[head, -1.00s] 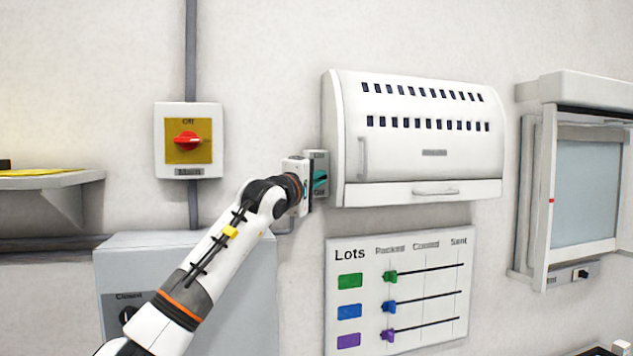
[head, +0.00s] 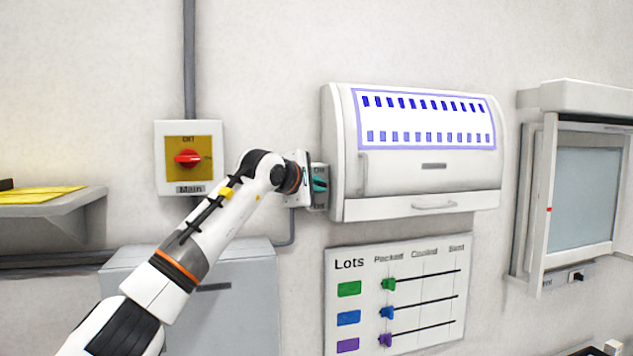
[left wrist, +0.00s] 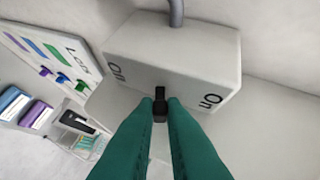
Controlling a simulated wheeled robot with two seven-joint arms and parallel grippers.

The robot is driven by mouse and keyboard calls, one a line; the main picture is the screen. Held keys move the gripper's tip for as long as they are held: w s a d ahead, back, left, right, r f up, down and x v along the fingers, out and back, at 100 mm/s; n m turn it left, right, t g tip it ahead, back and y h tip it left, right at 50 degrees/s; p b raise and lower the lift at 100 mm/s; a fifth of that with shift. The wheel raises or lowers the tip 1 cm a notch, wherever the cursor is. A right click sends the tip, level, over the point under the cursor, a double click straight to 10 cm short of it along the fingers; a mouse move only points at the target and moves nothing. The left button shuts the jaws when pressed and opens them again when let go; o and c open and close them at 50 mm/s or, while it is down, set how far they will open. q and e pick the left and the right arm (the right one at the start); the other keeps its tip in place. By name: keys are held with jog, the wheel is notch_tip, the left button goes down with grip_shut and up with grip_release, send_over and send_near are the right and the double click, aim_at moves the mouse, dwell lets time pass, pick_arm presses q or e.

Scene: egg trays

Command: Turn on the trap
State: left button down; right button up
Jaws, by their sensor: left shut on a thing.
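The trap (head: 400,172) is a white wall cabinet with two rows of slots, which glow blue-violet inside a lit frame. A small grey switch box (head: 318,204) is on the wall at its left side. My left gripper (head: 319,184) has teal fingers and is at the front of this box. In the left wrist view the box (left wrist: 170,50) has lettering on its face, and my left gripper (left wrist: 160,112) is shut on its small dark lever (left wrist: 160,93). The fingers hide part of the lever. My right gripper is not in view.
A yellow-plated main switch (head: 187,142) with a red knob is on the wall at left, above a grey cabinet (head: 235,310). A Lots board (head: 425,290) with sliders hangs below the trap. A glass-fronted unit (head: 585,190) is at right. A shelf (head: 50,208) juts out at far left.

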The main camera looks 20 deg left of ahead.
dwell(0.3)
pick_arm(q)
jog(key=c, duration=1.5)
grip_release()
jog(key=b+v, duration=0.6)
jog(key=v, duration=0.6)
jog(key=shift+b, duration=0.4)
jog(key=shift+f, duration=0.15)
